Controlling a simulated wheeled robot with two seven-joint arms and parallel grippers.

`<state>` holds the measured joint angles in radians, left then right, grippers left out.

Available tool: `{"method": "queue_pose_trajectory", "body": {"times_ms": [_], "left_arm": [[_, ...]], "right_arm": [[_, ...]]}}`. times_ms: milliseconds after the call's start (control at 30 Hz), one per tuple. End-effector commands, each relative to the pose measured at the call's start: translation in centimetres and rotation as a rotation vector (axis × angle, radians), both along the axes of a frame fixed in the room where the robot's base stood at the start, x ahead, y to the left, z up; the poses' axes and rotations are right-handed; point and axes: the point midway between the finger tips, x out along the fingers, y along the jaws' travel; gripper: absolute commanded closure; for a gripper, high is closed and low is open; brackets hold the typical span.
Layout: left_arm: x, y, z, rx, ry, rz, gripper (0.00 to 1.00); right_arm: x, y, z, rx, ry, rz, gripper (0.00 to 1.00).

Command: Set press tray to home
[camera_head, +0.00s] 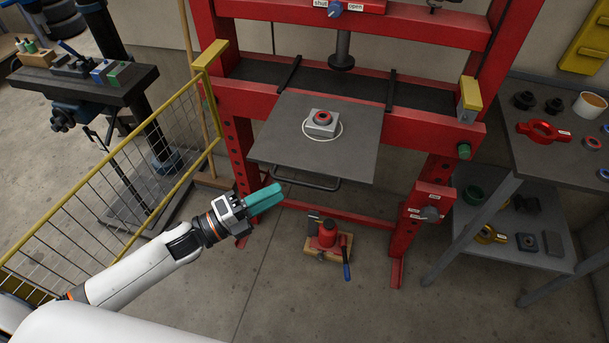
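The press tray (350,160) is a flat grey plate at the front of the red press (300,105). It sticks out towards me from the dark press bed, with a dark bar handle (310,185) under its front edge. A grey block (321,131) with a red and dark ring (323,117) on top stands on the tray, within a white circle. My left gripper (264,198) has teal fingers lying close together with nothing seen between them. It is left of the handle and appears apart from it. My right gripper is not in view.
A yellow mesh guard (110,165) stands at the left, near my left arm. A red jack (328,235) with a blue-tipped lever is on the floor below the tray. A shelved metal bench (545,165) with parts stands at the right.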

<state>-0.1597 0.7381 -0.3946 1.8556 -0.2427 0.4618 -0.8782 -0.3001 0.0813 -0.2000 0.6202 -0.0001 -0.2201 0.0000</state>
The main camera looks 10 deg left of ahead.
Motion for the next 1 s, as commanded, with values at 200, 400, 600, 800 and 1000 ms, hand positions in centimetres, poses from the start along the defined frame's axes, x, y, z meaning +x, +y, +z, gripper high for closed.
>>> {"method": "queue_pose_trajectory", "body": {"times_ms": [200, 400, 600, 800, 1000], "left_arm": [[3.2, -3.4, 1.0, -0.003, -0.001, 0.0, 0.68], [5.0, -5.4, 1.1, -0.002, 0.001, 0.002, 0.68], [5.7, -6.1, 1.1, -0.001, 0.002, 0.001, 0.68], [5.7, -6.1, 1.1, -0.001, 0.003, 0.001, 0.68], [5.7, -6.1, 1.1, -0.002, 0.002, 0.001, 0.95]], "right_arm": [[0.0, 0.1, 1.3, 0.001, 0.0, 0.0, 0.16], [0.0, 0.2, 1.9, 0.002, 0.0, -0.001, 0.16], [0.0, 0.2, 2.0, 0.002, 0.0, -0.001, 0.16], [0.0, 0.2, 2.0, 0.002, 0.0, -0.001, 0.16], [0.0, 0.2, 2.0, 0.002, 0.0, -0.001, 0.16]]}}
